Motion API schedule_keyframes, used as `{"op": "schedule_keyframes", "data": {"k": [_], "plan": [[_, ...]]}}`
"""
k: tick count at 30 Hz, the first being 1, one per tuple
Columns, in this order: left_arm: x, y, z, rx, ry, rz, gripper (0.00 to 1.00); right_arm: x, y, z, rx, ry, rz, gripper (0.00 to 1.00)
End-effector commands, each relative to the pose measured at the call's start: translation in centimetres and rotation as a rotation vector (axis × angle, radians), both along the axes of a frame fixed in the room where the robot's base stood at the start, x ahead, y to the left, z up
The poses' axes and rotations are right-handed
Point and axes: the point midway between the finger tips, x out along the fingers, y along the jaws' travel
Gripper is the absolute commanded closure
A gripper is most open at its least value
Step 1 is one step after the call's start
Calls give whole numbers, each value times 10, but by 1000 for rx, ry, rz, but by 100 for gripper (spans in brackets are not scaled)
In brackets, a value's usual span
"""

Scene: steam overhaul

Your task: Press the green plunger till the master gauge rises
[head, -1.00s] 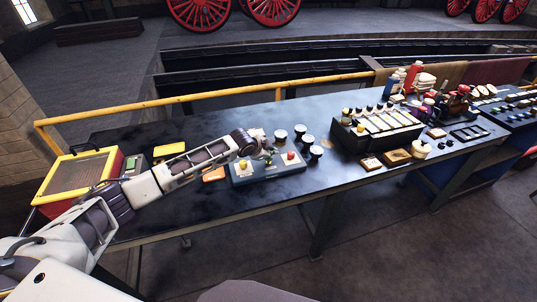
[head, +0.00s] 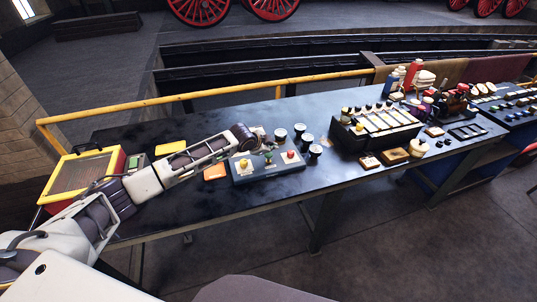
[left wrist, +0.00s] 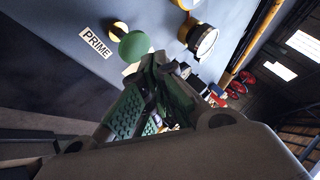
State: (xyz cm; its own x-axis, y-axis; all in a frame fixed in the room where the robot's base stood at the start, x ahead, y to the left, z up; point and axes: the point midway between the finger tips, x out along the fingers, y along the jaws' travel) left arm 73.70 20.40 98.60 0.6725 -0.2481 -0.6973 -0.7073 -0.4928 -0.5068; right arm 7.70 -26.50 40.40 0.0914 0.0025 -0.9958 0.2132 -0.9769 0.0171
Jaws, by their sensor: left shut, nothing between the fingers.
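The green plunger (head: 268,158) stands on a grey-blue panel (head: 268,174) on the bench, between a yellow knob and a red knob. In the left wrist view its round green head (left wrist: 134,45) shows near a "PRIME" label (left wrist: 96,43). My left gripper (head: 264,147) is shut and empty, just behind and above the plunger; in the left wrist view its fingers (left wrist: 158,72) look close beside the green head. I cannot tell whether they touch. Black gauges (head: 306,138) with pale faces stand behind and right of the panel; their readings are too small to tell. My right gripper is out of view.
A yellow knob (head: 243,163) and a red knob (head: 291,154) flank the plunger. A black rack (head: 375,136) stands to the right, with bottles behind it. A red and yellow case (head: 82,178) is at the left. The bench front before the panel is clear.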

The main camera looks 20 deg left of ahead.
Motion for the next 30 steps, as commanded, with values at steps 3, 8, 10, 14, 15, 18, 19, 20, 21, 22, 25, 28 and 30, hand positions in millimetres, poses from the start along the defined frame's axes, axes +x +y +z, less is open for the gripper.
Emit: {"op": "schedule_keyframes", "data": {"k": [3,8,10,14,15,18,19,20,21,22,25,28,30], "plan": [[0,0,0,0,0,0,100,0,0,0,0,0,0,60],[0,0,7,-1,0,-1,100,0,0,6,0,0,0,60],[0,0,11,-1,0,-1,100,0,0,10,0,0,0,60],[0,0,19,-1,0,-1,100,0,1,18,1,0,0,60],[0,0,22,-1,0,-1,100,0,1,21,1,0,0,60],[0,0,27,-1,0,-1,100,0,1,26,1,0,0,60],[0,0,29,-1,0,-1,100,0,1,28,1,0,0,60],[0,0,30,0,-1,-1,100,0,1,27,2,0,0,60],[0,0,33,0,-1,-1,100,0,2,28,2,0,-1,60],[0,0,34,0,-1,-1,100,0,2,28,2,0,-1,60],[0,0,40,0,-1,-1,100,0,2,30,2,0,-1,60],[0,0,46,0,-2,-1,100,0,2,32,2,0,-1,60],[0,0,49,0,-2,-1,100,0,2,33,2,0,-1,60]]}}
